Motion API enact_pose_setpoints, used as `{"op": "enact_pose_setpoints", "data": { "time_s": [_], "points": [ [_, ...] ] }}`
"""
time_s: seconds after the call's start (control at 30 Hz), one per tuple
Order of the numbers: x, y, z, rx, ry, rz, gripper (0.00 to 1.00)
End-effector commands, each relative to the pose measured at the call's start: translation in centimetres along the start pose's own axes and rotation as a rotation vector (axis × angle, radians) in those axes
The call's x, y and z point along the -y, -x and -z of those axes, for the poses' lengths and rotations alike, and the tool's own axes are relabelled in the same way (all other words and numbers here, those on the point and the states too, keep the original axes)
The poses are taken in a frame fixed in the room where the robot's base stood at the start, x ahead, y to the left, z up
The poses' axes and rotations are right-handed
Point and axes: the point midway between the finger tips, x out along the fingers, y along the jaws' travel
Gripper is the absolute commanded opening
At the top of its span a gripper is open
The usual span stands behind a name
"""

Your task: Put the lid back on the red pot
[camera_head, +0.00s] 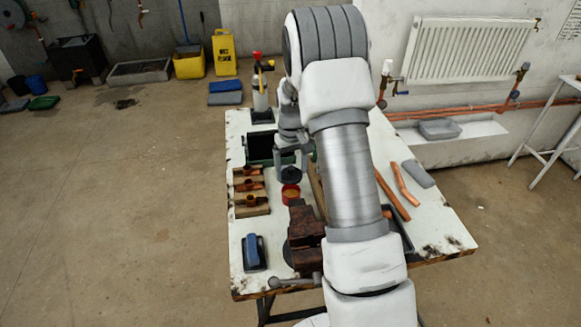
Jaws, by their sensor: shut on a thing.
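The red pot (290,195) stands upright on the white workbench, open at the top, with an orange-brown inside showing. My gripper (291,163) points down above and slightly behind it in the picture. It is shut on the dark lid (291,175), which appears just above the pot's far rim. The gap between lid and pot is too small to judge. My arm covers the bench to the right of the pot.
A brown vise (305,232) is close in front of the pot. Copper fittings on wooden blocks (250,200) lie to the left. A dark green tray (262,147) and a torch bottle (261,98) are behind. Copper pipes (392,195) lie at the right.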

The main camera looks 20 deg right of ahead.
Motion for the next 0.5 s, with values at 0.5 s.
{"op": "enact_pose_setpoints", "data": {
  "time_s": [0.5],
  "points": [
    [0.0,-5.0,0.0,0.001,0.001,0.0,0.31]
  ]
}}
